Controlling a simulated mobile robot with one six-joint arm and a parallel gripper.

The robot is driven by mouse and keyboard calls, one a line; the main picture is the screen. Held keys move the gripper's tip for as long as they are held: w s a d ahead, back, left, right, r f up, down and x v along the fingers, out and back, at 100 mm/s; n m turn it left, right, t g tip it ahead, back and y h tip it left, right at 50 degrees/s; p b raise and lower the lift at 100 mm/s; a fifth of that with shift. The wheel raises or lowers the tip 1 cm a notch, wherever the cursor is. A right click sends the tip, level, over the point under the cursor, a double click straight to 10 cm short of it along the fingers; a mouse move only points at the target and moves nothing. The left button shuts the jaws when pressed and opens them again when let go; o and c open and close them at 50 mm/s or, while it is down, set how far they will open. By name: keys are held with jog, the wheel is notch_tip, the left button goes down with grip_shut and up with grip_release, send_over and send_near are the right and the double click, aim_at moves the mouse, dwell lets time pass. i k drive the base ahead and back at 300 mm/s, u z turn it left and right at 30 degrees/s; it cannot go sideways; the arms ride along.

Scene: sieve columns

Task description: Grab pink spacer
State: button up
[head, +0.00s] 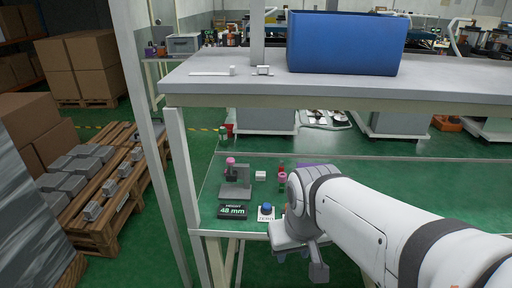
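A pink piece (230,160) sits at the top of a small grey stand on the green bench. A second pink piece (283,177) stands upright near other small coloured pieces, just left of my arm. Both are small, and I cannot tell which is the spacer. My gripper (300,264) hangs at the front edge of the bench, in front of and below the pink pieces, touching neither. Its fingers look apart, with nothing visible between them. My arm comes in from the right and hides part of the bench.
The green bench holds the grey stand (235,189), a 48 mm display (233,211), a blue button (266,209) and a small white block (260,175). A grey shelf (225,88) with a blue bin (343,45) spans above. A post (178,165) stands at left.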

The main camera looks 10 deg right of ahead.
aim_at(282, 179)
jog(key=i, duration=0.9)
jog(key=u, duration=0.05)
